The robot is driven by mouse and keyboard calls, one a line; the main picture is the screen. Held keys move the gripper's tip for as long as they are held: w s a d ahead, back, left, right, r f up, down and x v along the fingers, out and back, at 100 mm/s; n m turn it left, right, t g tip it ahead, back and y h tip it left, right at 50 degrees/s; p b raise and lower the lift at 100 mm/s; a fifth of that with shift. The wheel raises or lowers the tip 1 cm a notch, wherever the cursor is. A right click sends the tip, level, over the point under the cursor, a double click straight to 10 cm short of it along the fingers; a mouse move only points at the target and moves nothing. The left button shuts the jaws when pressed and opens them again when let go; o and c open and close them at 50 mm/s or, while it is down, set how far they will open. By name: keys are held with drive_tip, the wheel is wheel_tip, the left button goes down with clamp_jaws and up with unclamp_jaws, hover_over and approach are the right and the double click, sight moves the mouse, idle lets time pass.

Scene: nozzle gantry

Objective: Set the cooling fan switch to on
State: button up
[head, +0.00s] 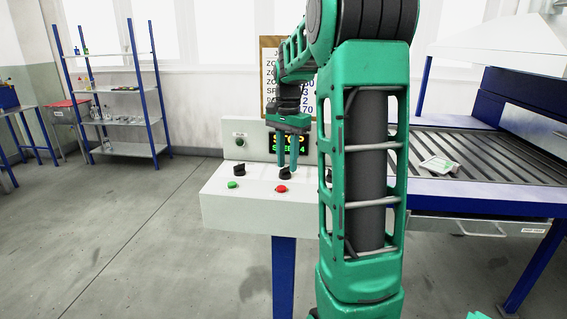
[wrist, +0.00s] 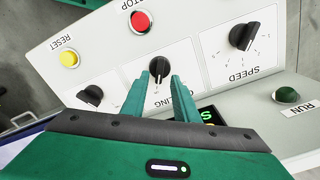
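The cooling knob (wrist: 160,67) is a black rotary knob on the white control panel (wrist: 112,50). Its upside-down label is partly hidden by my right finger, leaving "LING" readable. My gripper (wrist: 162,76) is open, its two green fingers pointing at this knob, with their tips apart on either side of its near part. I cannot tell whether they touch it. Which setting the knob points at is too small to read. In the head view my gripper (head: 287,166) reaches down to the middle knob (head: 285,171) on the console top.
A speed knob (wrist: 243,36), another black knob (wrist: 90,96), a red stop button (wrist: 141,21), a yellow reset button (wrist: 69,58) and a green run button (wrist: 287,95) surround it. A display (head: 290,143) stands behind. A slatted conveyor bed (head: 450,160) lies right.

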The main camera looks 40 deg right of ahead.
wheel_tip(320, 180, up, 10)
drive_tip(key=shift+r, duration=0.15)
idle(0.3)
drive_tip(key=shift+a, duration=0.1)
idle(0.3)
drive_tip(key=s+a+f+n, duration=0.5)
drive_tip(key=s+a+f, duration=0.3)
drive_tip(key=s, duration=0.4)
drive_tip(key=s+a+f+n, duration=0.5)
drive_tip(key=s+a+f, duration=0.3)
drive_tip(key=s, duration=0.5)
wheel_tip(320, 180, down, 3)
drive_tip(key=shift+s+r, duration=0.2)
